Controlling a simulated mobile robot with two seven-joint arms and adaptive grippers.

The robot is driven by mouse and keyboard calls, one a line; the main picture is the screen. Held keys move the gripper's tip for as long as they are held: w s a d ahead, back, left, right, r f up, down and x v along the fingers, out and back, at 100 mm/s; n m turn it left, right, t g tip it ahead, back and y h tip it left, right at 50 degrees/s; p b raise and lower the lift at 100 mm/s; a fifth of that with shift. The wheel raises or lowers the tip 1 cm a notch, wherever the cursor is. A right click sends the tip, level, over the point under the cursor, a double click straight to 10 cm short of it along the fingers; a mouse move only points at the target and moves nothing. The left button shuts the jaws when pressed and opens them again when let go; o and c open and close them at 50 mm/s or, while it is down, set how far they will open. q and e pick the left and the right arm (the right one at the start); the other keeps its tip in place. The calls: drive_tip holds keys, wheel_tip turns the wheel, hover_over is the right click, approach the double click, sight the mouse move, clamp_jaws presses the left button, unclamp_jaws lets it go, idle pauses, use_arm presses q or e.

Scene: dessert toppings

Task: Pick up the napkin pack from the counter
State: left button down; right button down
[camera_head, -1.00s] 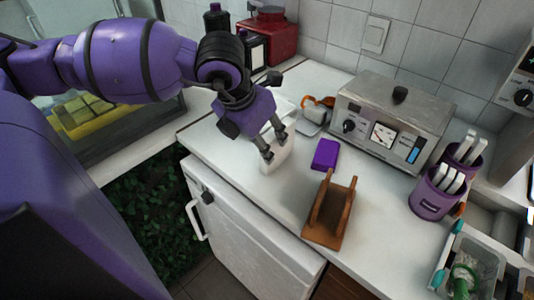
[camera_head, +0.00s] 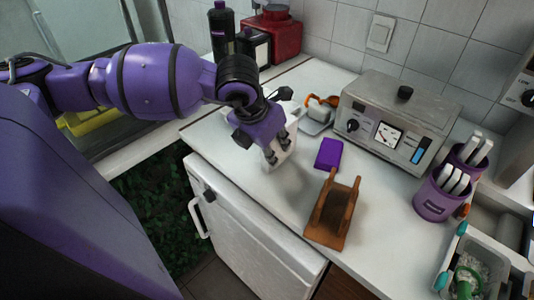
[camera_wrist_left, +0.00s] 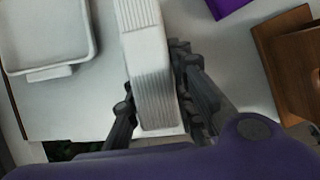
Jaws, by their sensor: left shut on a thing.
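The napkin pack (camera_head: 283,143) is a white block near the counter's left part, partly hidden behind my fingers in the head view. In the left wrist view the pack (camera_wrist_left: 147,62) shows a ribbed, layered side and stands between the two dark fingers. My left gripper (camera_head: 277,157) reaches over the counter from the left and is shut on the pack. It also shows in the left wrist view (camera_wrist_left: 155,100), with a finger on each side of the pack. I cannot tell if the pack's base touches the counter. My right gripper is not in view.
A brown wooden holder (camera_head: 331,225) and a purple packet (camera_head: 329,153) lie to the right on the white counter (camera_head: 285,210). A white tray (camera_wrist_left: 45,35) is beside the pack. A metal appliance (camera_head: 398,115) stands behind; purple cutlery cups (camera_head: 437,200) stand further right.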

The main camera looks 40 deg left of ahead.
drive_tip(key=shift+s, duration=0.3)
use_arm(q)
drive_tip(key=shift+r, duration=0.15)
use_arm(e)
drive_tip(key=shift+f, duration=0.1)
